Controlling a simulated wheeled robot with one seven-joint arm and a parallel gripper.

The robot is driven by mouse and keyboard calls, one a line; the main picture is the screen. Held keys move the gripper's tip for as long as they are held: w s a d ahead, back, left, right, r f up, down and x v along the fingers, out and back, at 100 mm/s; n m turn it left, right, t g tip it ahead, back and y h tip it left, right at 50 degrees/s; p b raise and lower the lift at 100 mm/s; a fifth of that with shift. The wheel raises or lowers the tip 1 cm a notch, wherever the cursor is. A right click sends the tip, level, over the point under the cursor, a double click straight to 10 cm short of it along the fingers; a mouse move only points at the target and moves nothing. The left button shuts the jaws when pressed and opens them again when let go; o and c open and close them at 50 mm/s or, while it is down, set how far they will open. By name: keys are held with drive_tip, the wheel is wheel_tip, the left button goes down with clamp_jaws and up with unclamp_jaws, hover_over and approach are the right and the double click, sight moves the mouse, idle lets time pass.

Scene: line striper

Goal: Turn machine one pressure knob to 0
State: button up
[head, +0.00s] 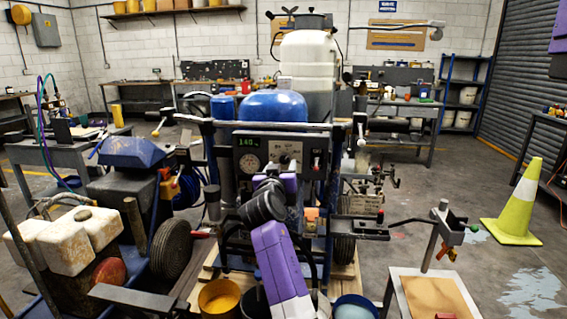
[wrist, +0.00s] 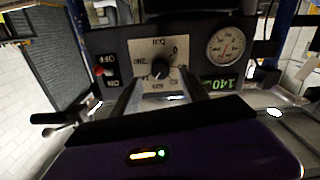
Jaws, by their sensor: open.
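The machine's dark control panel (head: 301,144) faces me in the head view, on the striper with the blue tank (head: 273,106). The round black pressure knob (wrist: 160,69) sits on a pale dial plate (wrist: 144,53) in the wrist view, where the panel appears upside down. A 0 mark shows at the plate's upper right; the knob's exact pointer direction is too small to read. The green display (wrist: 221,85) reads about 140. My gripper (wrist: 160,80) is open, its fingers on either side of and just below the knob in this view; contact cannot be told.
A round gauge (wrist: 226,46) and a red-tipped ON/OFF switch (wrist: 99,72) flank the knob. In the head view, another machine with a wheel (head: 172,248) stands left. A yellow cone (head: 517,207) and a small stand (head: 433,293) are at right.

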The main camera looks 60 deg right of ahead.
sight(284, 160)
drive_tip(key=shift+x, duration=2.2)
drive_tip(key=shift+a, duration=0.1)
drive_tip(key=shift+c, duration=0.2)
clamp_jaws()
